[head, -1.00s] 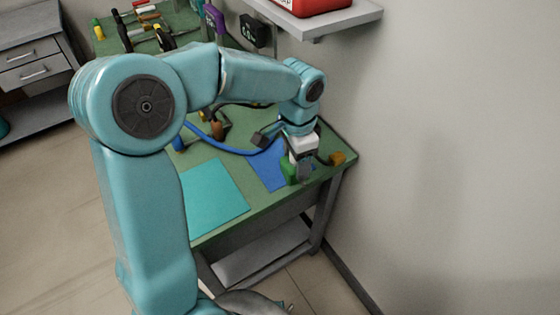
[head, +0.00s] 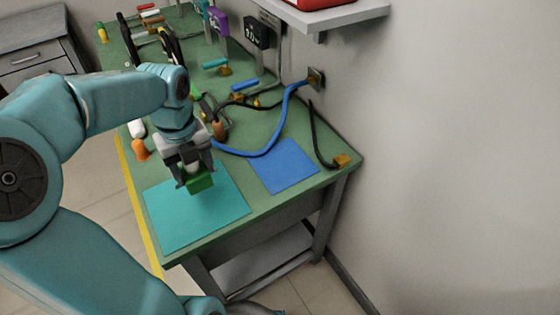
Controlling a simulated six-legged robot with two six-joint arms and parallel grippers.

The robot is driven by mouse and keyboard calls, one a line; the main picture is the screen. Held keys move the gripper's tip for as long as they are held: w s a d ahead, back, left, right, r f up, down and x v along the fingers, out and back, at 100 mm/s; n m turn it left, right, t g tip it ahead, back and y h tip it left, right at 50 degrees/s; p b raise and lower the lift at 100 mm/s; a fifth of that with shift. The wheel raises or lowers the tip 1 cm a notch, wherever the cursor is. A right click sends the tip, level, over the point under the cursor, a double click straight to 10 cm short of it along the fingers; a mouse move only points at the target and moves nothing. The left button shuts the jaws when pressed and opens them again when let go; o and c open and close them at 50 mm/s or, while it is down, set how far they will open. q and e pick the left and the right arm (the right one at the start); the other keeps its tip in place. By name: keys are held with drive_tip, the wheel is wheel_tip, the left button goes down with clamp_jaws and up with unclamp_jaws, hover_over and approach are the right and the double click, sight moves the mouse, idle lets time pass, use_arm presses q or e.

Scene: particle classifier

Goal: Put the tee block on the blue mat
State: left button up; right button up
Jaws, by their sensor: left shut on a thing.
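My left gripper (head: 196,183) is shut on a green block (head: 201,182) and holds it over the teal mat (head: 180,225). The gripper hides part of the block, so I cannot make out its full shape or tell whether it is the tee block. I cannot tell whether it touches the mat. My right gripper is not in view.
A black cable ends at a brass-coloured block (head: 342,160) near the bench's right corner. An orange piece (head: 141,150) lies left of the gripper. Meters (head: 257,32) stand along the wall under a shelf (head: 335,17).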

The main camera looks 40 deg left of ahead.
use_arm(q)
drive_tip(key=w+d+p, duration=0.1)
drive_tip(key=w+d, duration=0.2)
drive_tip(key=w, duration=0.6)
drive_tip(key=w+d+p, duration=0.2)
drive_tip(key=w, duration=0.7)
drive_tip(key=f, duration=0.3)
drive_tip(key=f+b, duration=0.1)
drive_tip(key=f, duration=0.2)
drive_tip(key=shift+w+d+f, duration=0.15)
drive_tip(key=shift+w+f, duration=0.05)
drive_tip(key=shift+f, duration=0.05)
drive_tip(key=shift+w+f, duration=0.2)
drive_tip(key=shift+f, duration=0.05)
drive_tip(key=shift+d, duration=0.1)
drive_tip(key=shift+f, duration=0.15)
drive_tip(key=o, duration=1.4)
